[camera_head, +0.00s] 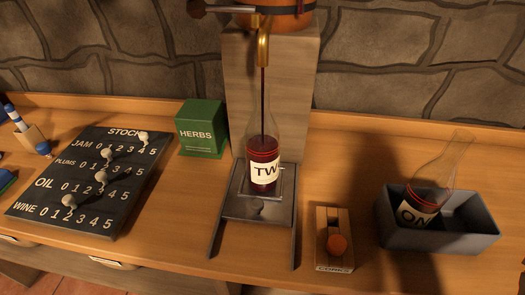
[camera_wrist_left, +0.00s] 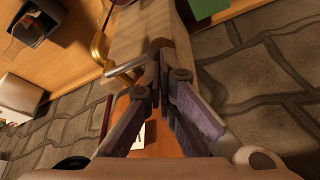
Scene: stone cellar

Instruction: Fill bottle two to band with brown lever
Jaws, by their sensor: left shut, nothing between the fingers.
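Bottle two (camera_head: 262,172), clear glass with a label reading "TW", stands upright on the metal stand (camera_head: 247,207) under the brass spout (camera_head: 263,50). A thin dark red stream runs from the spout into it. Dark liquid fills its lower part to around the red band; the exact level is hard to tell. The lever (camera_head: 228,9) is a metal rod with a brown end, at the top left of the spout. In the left wrist view my left gripper (camera_wrist_left: 163,50) is shut, its fingertips at the lever's rod (camera_wrist_left: 128,68). My right gripper is not in view.
Bottle one (camera_head: 428,200) leans in a grey bin (camera_head: 445,240) at the right. A green herbs box (camera_head: 202,130) and a dark stock board (camera_head: 85,180) are on the left.

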